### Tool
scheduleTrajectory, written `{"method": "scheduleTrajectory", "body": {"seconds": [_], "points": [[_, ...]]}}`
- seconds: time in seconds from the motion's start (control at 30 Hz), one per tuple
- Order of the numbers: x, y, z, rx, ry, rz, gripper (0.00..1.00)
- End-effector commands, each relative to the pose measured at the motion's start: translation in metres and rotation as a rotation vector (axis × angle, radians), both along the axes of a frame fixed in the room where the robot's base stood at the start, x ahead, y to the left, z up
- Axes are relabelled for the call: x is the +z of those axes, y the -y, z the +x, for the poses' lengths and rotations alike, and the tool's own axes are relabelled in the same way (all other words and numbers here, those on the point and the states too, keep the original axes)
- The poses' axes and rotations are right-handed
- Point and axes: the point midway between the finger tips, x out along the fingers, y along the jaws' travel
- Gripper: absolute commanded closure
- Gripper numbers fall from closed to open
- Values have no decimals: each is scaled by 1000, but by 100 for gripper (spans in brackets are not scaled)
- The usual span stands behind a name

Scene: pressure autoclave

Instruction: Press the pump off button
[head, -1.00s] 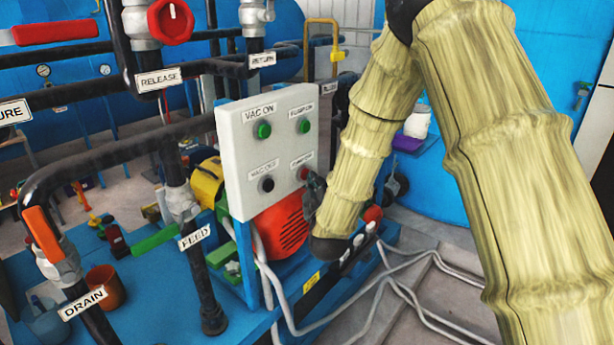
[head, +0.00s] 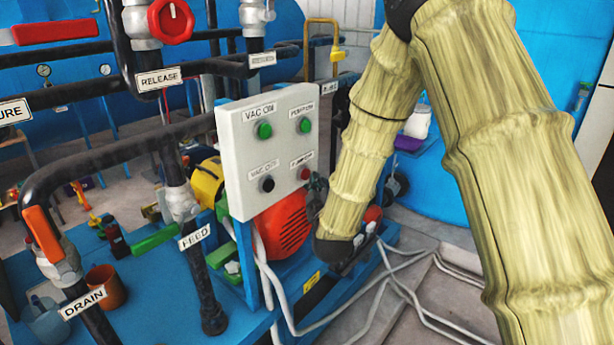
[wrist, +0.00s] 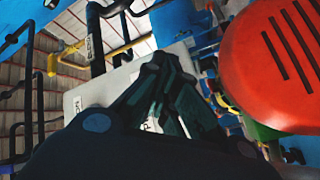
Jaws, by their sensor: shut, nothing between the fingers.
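The pale control panel (head: 240,195) stands in the middle of the head view with two green buttons above and a black and a red one below. The red pump off button (head: 305,173) is at its lower right, under a small label that is hard to read. My gripper (head: 315,183) is shut and empty, just right of and slightly below the red button; I cannot tell whether it touches the panel. In the wrist view my dark fingers (wrist: 165,68) point at the pale panel (wrist: 85,100) and hide the button.
The black vac off button (head: 267,184) is left of the red one, and the green pump on button (head: 305,125) is above it. A red motor cover (head: 284,225) sits below the panel. Pipes and the feed valve are at left; grey cables lie on the floor.

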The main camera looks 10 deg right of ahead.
Motion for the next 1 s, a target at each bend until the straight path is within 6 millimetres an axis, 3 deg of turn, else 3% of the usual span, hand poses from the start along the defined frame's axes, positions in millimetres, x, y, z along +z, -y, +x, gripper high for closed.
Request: {"method": "scheduleTrajectory", "body": {"seconds": [0.53, 1.0], "points": [[0, 5, -6, -1, 0, -1, 100], [0, 26, -33, -1, 0, -2, 100]]}}
